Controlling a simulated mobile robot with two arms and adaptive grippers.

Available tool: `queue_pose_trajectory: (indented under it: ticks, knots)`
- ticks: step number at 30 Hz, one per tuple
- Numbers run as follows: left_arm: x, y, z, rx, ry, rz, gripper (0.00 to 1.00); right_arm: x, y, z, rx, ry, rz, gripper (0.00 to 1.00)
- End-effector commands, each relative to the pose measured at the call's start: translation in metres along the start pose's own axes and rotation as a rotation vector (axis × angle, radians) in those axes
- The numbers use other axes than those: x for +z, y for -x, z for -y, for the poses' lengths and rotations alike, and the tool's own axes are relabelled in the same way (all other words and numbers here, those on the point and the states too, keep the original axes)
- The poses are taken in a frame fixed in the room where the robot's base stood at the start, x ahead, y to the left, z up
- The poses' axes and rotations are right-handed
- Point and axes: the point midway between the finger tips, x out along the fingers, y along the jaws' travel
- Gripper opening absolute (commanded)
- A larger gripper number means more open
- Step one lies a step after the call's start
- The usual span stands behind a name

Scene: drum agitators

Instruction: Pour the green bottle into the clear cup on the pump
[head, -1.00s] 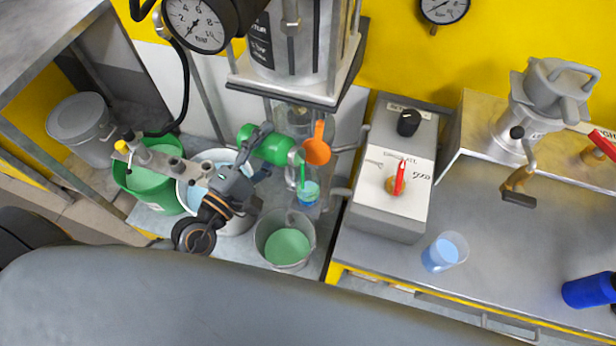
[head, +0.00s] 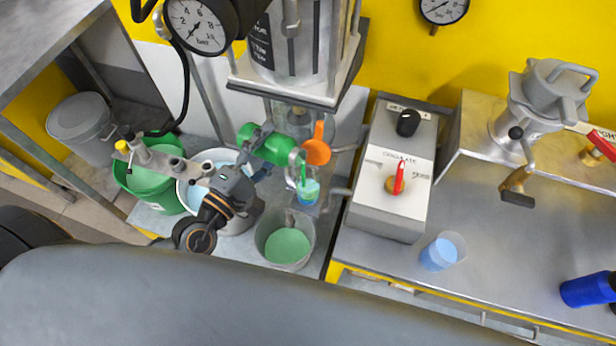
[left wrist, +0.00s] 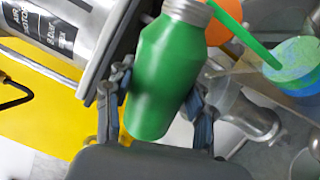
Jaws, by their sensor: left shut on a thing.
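The green bottle (head: 280,148) is tilted on its side, mouth to the right, above the clear cup (head: 309,192). My left gripper (head: 258,145) is shut around the bottle's body; the left wrist view shows the bottle (left wrist: 165,75) between both fingers (left wrist: 160,105). A green stream runs from the bottle's mouth down into the cup. In the left wrist view the cup (left wrist: 298,75) holds blue and green contents. The cup stands beside an orange round part (head: 317,152) at the pump. My right gripper is not in view.
A bucket with green contents (head: 266,240) stands below the cup. A grey control box with a red knob (head: 370,205) is to the right. Another clear cup with blue liquid (head: 443,252) and a blue bottle (head: 588,290) are on the right table. A steel vessel (head: 300,60) hangs above.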

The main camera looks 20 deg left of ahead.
Motion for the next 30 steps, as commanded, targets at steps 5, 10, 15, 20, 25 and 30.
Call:
queue_pose_trajectory:
  ticks: [5, 10, 15, 20, 25, 30]
  knots:
    - [0.0007, -0.0003, -0.0015, 0.002, -0.008, 0.001, 0.12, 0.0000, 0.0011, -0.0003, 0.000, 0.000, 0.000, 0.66]
    - [0.0011, -0.0003, -0.0019, 0.002, -0.014, 0.001, 0.12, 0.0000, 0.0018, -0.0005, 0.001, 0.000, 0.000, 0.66]
    - [0.0015, -0.0003, -0.0024, 0.002, -0.021, 0.001, 0.12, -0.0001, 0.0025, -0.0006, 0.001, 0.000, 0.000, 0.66]
    - [0.0019, -0.0004, -0.0028, 0.002, -0.027, 0.002, 0.12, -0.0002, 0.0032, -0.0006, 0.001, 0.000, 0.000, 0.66]
    - [0.0024, -0.0004, -0.0032, 0.002, -0.033, 0.002, 0.12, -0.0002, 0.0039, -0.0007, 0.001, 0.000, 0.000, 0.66]
    - [0.0028, -0.0004, -0.0036, 0.002, -0.040, 0.003, 0.12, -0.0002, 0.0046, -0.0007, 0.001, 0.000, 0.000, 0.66]
